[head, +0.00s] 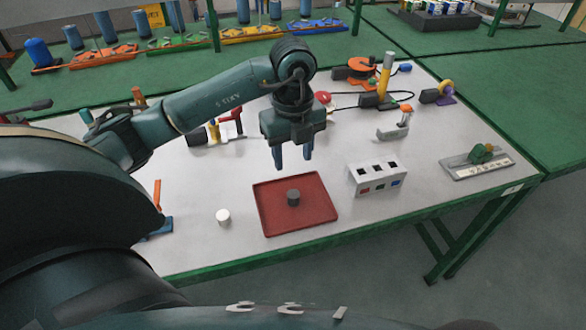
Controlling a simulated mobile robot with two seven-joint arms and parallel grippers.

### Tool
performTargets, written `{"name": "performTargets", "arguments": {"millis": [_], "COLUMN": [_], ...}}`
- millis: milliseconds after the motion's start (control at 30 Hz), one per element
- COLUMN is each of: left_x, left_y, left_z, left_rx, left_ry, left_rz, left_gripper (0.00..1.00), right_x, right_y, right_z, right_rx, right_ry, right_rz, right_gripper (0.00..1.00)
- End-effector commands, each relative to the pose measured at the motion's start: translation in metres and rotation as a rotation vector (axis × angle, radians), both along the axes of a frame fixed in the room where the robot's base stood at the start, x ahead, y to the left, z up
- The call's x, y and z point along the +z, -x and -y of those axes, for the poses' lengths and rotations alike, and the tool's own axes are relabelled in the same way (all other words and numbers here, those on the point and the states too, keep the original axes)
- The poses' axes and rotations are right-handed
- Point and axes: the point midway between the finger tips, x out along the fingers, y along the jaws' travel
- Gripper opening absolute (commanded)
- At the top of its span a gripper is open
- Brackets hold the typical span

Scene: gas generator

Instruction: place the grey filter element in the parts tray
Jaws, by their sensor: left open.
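The grey filter element (293,197), a short dark grey cylinder, stands upright inside the red parts tray (268,227), near its middle. My left gripper (293,162) is open and empty, pointing down above the back edge of the tray. Its fingertips are apart from the grey cylinder. My right gripper is not in view.
A white cylinder (223,217) stands on the table left of the tray. A white box with square holes and coloured marks (375,178) is to the right. Several tools and fixtures stand at the back. The table's green front edge (345,231) runs close in front of the tray.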

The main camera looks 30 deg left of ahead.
Motion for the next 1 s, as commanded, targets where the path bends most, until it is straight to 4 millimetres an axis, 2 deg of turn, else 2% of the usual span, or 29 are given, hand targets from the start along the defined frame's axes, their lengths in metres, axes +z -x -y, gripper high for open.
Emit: {"name": "performTargets", "arguments": {"millis": [67, 167, 267, 367, 400, 433, 500, 533, 600, 633, 667, 733, 767, 800, 867, 900, 1000], "left_x": [0.005, -0.002, -0.021, -0.027, -0.018, -0.009, 0.019, 0.03, 0.05, 0.054, 0.055, 0.04, 0.026, 0.003, -0.038, -0.067, -0.126], "left_y": [0.0, 0.007, 0.026, 0.062, 0.076, 0.084, 0.093, 0.092, 0.082, 0.074, 0.066, 0.047, 0.041, 0.037, 0.041, 0.05, 0.082], "left_z": [0.001, 0.02, 0.073, 0.155, 0.186, 0.206, 0.237, 0.244, 0.247, 0.244, 0.237, 0.215, 0.203, 0.188, 0.166, 0.155, 0.14], "left_rx": [-0.004, -0.065, -0.215, -0.378, -0.409, -0.411, -0.344, -0.285, -0.08, 0.033, 0.16, 0.488, 0.636, 0.828, 1.09, 1.238, 1.478], "left_ry": [0.004, 0.082, 0.318, 0.746, 0.944, 1.09, 1.407, 1.525, 1.748, 1.816, 1.863, 1.896, 1.875, 1.819, 1.689, 1.585, 1.347], "left_rz": [0.0, -0.019, -0.053, -0.054, -0.03, 0.0, 0.096, 0.149, 0.286, 0.347, 0.406, 0.527, 0.567, 0.601, 0.613, 0.597, 0.51], "left_gripper": [0.47, 0.47, 0.47, 0.47, 0.47, 0.47, 0.47, 0.47, 0.47, 0.47, 0.47, 0.47, 0.47, 0.47, 0.47, 0.47, 0.47], "right_x": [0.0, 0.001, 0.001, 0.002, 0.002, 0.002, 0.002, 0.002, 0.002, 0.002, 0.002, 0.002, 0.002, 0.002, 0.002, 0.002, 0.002], "right_y": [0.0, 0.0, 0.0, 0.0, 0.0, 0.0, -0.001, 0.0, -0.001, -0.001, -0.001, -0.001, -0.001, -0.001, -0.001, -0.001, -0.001], "right_z": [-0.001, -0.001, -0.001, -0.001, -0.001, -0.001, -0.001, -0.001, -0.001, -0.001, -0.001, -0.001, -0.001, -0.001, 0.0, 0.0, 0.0], "right_rx": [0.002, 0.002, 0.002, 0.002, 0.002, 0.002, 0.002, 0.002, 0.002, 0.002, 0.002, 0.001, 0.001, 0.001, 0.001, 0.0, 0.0], "right_ry": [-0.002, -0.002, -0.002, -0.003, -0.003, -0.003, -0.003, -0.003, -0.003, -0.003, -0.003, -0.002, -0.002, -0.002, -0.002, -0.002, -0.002], "right_rz": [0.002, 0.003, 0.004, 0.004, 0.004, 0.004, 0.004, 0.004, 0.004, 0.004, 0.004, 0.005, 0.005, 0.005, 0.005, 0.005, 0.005], "right_gripper": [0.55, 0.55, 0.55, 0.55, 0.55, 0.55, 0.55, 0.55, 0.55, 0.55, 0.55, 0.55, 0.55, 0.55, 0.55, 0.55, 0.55]}}
